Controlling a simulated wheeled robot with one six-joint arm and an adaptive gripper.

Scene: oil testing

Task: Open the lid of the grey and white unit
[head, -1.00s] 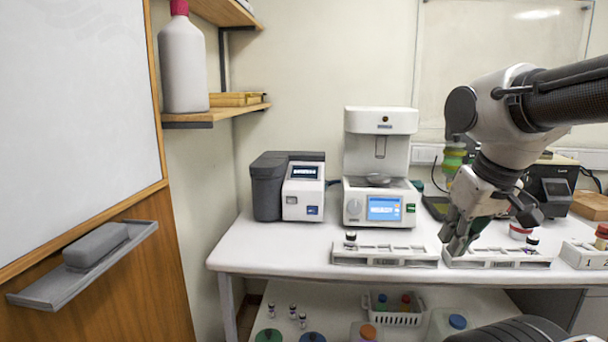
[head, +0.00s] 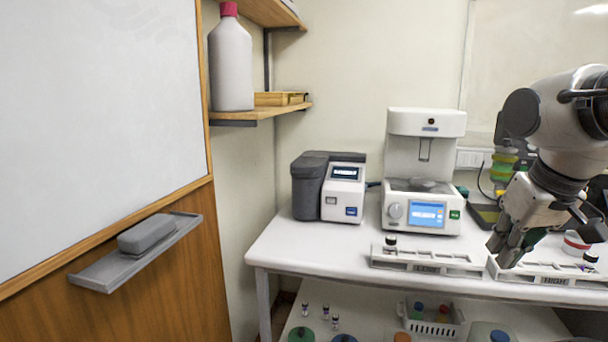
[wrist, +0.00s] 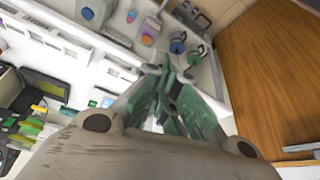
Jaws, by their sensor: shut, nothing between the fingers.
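The grey and white unit (head: 328,188) stands at the back left of the white bench, with a dark grey lid and side (head: 309,185) at its left and a white front with a small display at its right. Its lid looks closed. My gripper (head: 502,258) is to the right of the unit, apart from it, pointing down above the bench's front part, by the white racks. In the wrist view my gripper (wrist: 172,75) shows its green-grey fingers together, with nothing held. The unit cannot be made out in the wrist view.
A white instrument (head: 424,170) with a blue screen stands between the unit and my gripper. White racks (head: 425,262) line the bench's front edge. A shelf (head: 238,115) with a large white bottle (head: 231,65) hangs above left. The bench (head: 300,245) in front of the unit is clear.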

